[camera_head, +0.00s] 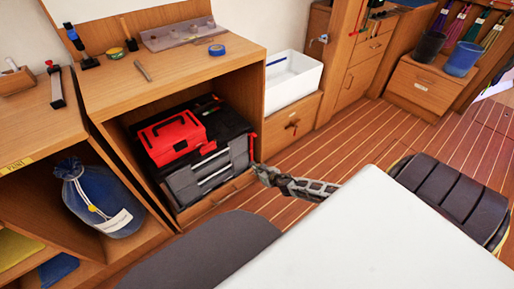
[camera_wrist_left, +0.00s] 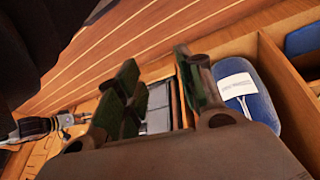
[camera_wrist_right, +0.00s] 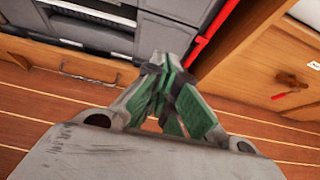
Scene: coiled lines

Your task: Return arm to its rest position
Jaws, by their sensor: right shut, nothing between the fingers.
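My right gripper (camera_head: 262,172) reaches in low over the plank floor in the head view, just in front of the open cabinet with the toolbox. In the right wrist view, its green-padded fingers (camera_wrist_right: 168,78) are together with nothing between them. Beyond them are a grey drawer box and a wooden drawer front. My left gripper shows only in the left wrist view (camera_wrist_left: 157,70). Its fingers stand apart, and no object is visibly held. The grey drawer box and a blue bag lie beyond it.
A red case (camera_head: 172,137) sits on the grey drawer box (camera_head: 208,170) inside the cabinet. The blue bag (camera_head: 103,205) fills the left cubby. A white bin (camera_head: 290,80) stands right of the cabinet. Open floor (camera_head: 335,140) stretches to the right.

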